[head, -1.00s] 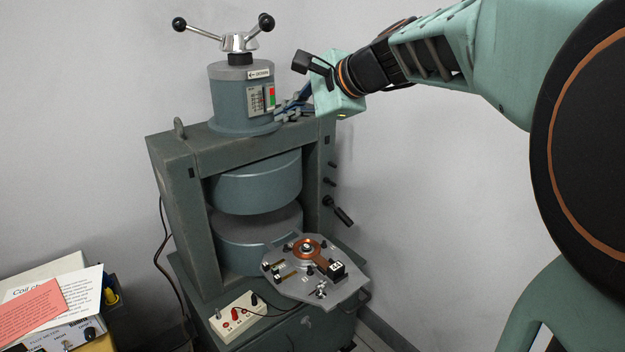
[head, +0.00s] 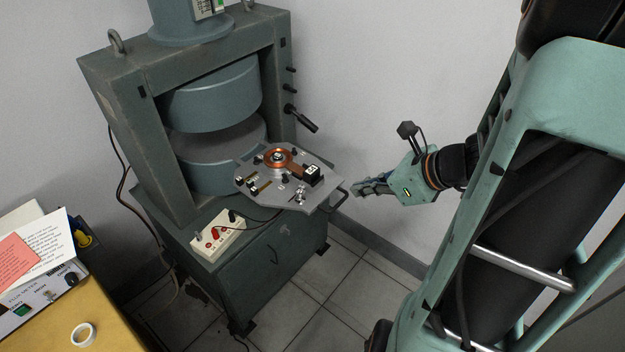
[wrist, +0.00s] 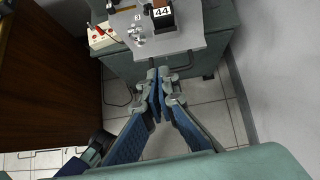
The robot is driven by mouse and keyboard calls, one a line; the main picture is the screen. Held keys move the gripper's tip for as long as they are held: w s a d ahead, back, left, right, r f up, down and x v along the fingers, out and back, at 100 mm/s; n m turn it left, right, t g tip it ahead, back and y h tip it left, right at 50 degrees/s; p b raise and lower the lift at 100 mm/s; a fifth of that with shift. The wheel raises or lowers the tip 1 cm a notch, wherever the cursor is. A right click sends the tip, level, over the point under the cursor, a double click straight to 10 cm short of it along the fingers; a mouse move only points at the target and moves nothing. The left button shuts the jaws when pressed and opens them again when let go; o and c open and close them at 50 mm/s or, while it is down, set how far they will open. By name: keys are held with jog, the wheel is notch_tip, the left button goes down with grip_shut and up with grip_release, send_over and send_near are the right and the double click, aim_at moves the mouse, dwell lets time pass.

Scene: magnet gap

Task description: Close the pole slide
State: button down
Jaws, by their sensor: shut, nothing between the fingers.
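The pole slide, a grey plate (head: 318,193), sticks out to the front right from between the two round poles of the magnet (head: 92,75). It carries a copper coil (head: 277,158), a black block (head: 313,174) and small fittings. A dark loop handle (head: 341,201) is at its outer edge. In the wrist view the plate (wrist: 187,42) is at the top, with the block marked 44 (wrist: 161,14). My gripper (head: 357,188) is shut and empty, its tips just right of the handle in the head view. In the wrist view the tips (wrist: 158,72) point at the plate's outer edge; contact cannot be told.
A white terminal box (head: 217,238) with leads sits on the cabinet (head: 268,268) below the slide. A black lever (head: 301,118) juts from the magnet's right side. A yellow bench (head: 105,310) is at lower left. The tiled floor (head: 345,285) to the right is clear.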

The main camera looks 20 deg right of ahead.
jog(key=s+f, duration=0.1)
jog(key=b, duration=0.4)
send_near(312, 194)
jog(key=shift+m, duration=0.3)
jog(key=x, duration=0.5)
jog(key=shift+s+d+f, duration=0.2)
jog(key=shift+s+f, duration=0.1)
jog(key=shift+f, duration=0.05)
jog(key=shift+w+a, duration=0.35)
jog(key=shift+w, duration=0.1)
jog(key=w+a+p, duration=0.2)
jog(key=w+a, duration=0.3)
jog(key=w, duration=0.2)
jog(key=w+a+p, duration=0.1)
jog(key=w+a, duration=0.5)
jog(key=w, duration=0.2)
jog(key=w+a+p, duration=0.2)
jog(key=w+a, duration=0.4)
jog(key=w, duration=0.2)
jog(key=shift+w+r+p, duration=0.15)
jog(key=shift+r+p, duration=0.1)
jog(key=shift+p, duration=0.1)
jog(key=shift+r, duration=0.1)
jog(key=shift+d, duration=0.1)
